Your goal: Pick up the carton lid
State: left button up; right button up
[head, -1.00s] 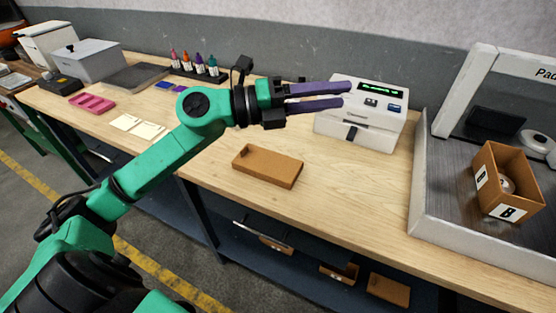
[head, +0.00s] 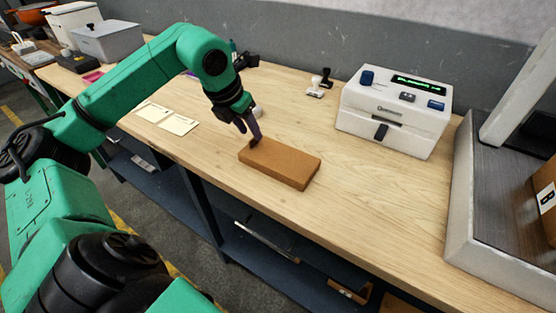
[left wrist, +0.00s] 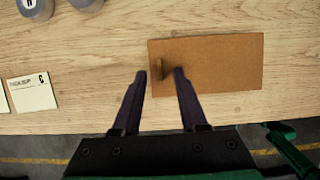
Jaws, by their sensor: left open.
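The carton lid (head: 280,163) is a flat brown cardboard piece lying on the wooden bench near its front edge. It also shows in the left wrist view (left wrist: 215,65) as a brown rectangle with a small dark patch near its left end. My left gripper (head: 250,138) points down at the lid's left end, its dark purple fingers open. In the left wrist view the fingers (left wrist: 159,73) lie on either side of the lid's left short edge, one outside it and one over the lid. Contact cannot be told. My right gripper is not in view.
A white device (head: 393,110) with a green display stands behind and right of the lid. Stamps (head: 320,82) stand at the back, and cards (head: 178,124) lie to the left. A grey-walled station (head: 465,200) holding a carton (head: 545,195) is at the right. The bench right of the lid is clear.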

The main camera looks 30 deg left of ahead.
aim_at(253, 138)
pick_arm(q)
jog(key=x, duration=0.3)
jog(key=shift+a+f, duration=0.1)
jog(key=shift+f, duration=0.1)
jog(key=shift+s+r, duration=0.1)
grip_shut()
